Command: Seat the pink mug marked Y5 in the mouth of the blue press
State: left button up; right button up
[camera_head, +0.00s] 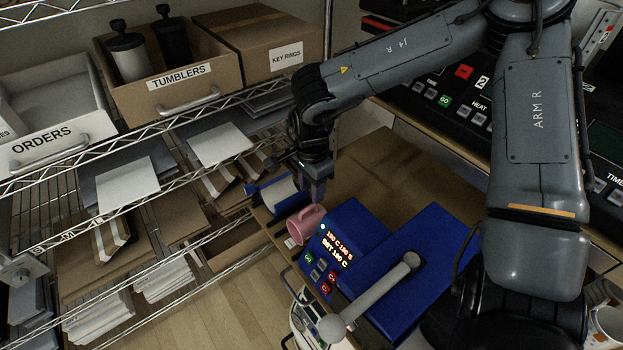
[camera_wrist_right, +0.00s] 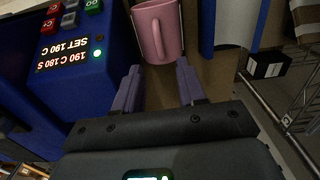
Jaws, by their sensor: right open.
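The pink mug (camera_head: 304,224) is beside the blue press (camera_head: 425,255), at the left of its display. No Y5 mark can be read. In the right wrist view the mug (camera_wrist_right: 158,30) has its handle facing my fingers. A blue part with a white curved pad (camera_head: 279,192) is on the mug's other side; whether the mug touches it or the press cannot be told. My right gripper (camera_head: 316,190) is open just above the mug. In the wrist view its two fingers (camera_wrist_right: 158,72) are apart, short of the mug, with nothing held. My left gripper is not in view.
A grey lever (camera_head: 372,295) crosses the press front. A wire shelf (camera_head: 150,190) with boards and boxes is at the left. A tumbler box (camera_head: 165,85) and a key-ring box (camera_head: 262,45) stand above. White mugs (camera_head: 606,322) are at the lower right.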

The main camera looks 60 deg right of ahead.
aim_at(312, 206)
notch_tip(312, 206, down, 6)
jog(key=shift+f, duration=0.8)
grip_shut()
jog(key=shift+r, duration=0.3)
dwell(0.5)
